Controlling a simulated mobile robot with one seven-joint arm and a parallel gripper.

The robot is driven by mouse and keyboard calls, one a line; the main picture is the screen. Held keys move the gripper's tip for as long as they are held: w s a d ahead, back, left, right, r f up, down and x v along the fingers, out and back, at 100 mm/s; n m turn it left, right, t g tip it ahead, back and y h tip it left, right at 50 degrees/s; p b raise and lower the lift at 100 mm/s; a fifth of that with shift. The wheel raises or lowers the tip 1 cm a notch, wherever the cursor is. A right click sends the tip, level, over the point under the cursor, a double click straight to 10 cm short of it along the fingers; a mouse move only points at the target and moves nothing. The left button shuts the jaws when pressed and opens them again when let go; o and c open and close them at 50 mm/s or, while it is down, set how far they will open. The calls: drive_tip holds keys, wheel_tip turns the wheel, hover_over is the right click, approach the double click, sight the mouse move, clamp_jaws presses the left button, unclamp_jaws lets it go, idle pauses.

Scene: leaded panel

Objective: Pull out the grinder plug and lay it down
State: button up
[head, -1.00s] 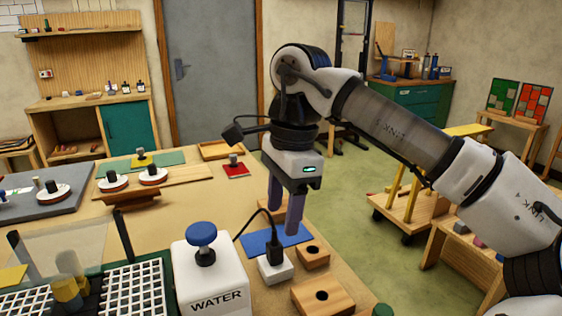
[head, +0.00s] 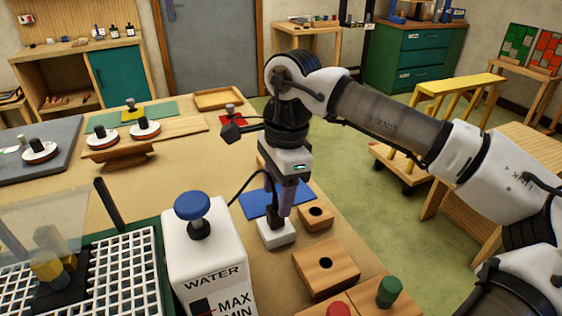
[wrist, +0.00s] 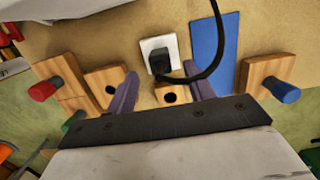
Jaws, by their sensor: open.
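The black grinder plug (head: 274,216) stands upright in the white socket block (head: 277,236) on the bench, with its black cord looping off to the left. My gripper (head: 277,202) is open and empty, pointing down at the plug, its fingers overlapping the plug's top in the head view. In the wrist view the plug (wrist: 160,63) sits in line with the gap between the two fingers (wrist: 160,86), a little beyond their tips. The white socket (wrist: 157,45) shows around it. I cannot tell whether a finger touches the plug. A flat blue mat (head: 262,202) lies beside the socket.
A white water tank (head: 207,262) with a blue knob stands left of the socket. Wooden blocks with holes (head: 316,218) (head: 326,268) stand close on the right. A green-knobbed piece (head: 389,291) is at the front edge. The mat's surface is clear.

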sight(275, 207)
drive_tip(key=shift+a+f, duration=0.15)
drive_tip(key=shift+f, duration=0.95)
drive_tip(key=shift+a+f, duration=0.1)
drive_tip(key=shift+f, duration=0.95)
drive_tip(key=c, duration=1.1)
drive_tip(key=shift+c, duration=0.2)
drive_tip(key=shift+r+p, duration=0.55)
drive_tip(key=shift+r, duration=0.35)
drive_tip(key=shift+r+p, duration=0.3)
drive_tip(key=shift+r, duration=0.35)
drive_tip(key=shift+s, duration=0.1)
